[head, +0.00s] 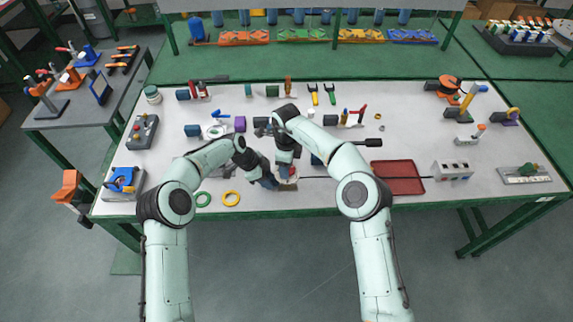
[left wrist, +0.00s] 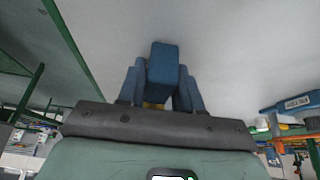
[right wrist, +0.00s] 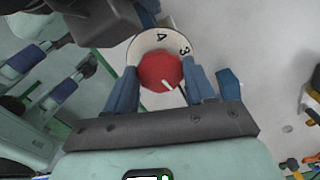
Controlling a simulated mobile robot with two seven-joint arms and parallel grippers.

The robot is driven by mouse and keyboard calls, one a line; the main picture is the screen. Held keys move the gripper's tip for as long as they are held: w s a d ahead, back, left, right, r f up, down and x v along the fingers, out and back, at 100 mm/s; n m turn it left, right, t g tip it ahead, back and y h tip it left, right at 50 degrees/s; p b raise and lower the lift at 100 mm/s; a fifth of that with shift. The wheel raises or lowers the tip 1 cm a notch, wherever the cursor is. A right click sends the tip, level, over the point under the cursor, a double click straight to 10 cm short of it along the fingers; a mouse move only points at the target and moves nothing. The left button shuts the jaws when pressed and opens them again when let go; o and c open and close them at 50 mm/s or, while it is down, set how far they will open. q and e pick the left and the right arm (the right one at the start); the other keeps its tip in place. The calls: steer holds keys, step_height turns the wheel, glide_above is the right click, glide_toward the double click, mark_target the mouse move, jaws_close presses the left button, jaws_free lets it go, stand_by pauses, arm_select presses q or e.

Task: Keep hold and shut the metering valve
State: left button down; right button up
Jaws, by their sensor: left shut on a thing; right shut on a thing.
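The metering valve shows in the right wrist view as a red round knob (right wrist: 161,72) with a white pointer line, on a white dial (right wrist: 147,43) marked 3 and 4. The pointer is directed toward the lower right. My right gripper (right wrist: 168,80) is shut on the knob, one blue finger on each side. In the left wrist view my left gripper (left wrist: 161,78) is shut on a blue block (left wrist: 164,68); I cannot tell whether this is part of the valve. In the head view the valve (head: 290,176) is mostly hidden by both hands near the table's front edge.
A red tray (head: 398,163) lies right of the hands. Green (head: 203,199) and yellow (head: 231,198) rings lie to the left. A grey box (head: 452,171) stands farther right. Several tools and fittings stand along the table's back. The hands are close together.

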steer(key=m, duration=0.4)
steer(key=shift+w+m, duration=0.1)
steer(key=shift+m, duration=0.2)
steer(key=m, duration=1)
steer(key=shift+d+m, duration=0.1)
steer(key=shift+m, duration=0.3)
steer(key=m, duration=0.4)
steer(key=shift+m, duration=0.3)
steer(key=o, duration=1)
steer(key=shift+o, duration=0.2)
arm_select(q)
steer(key=shift+r, duration=0.1)
arm_select(e)
step_height(320, 180, up, 12)
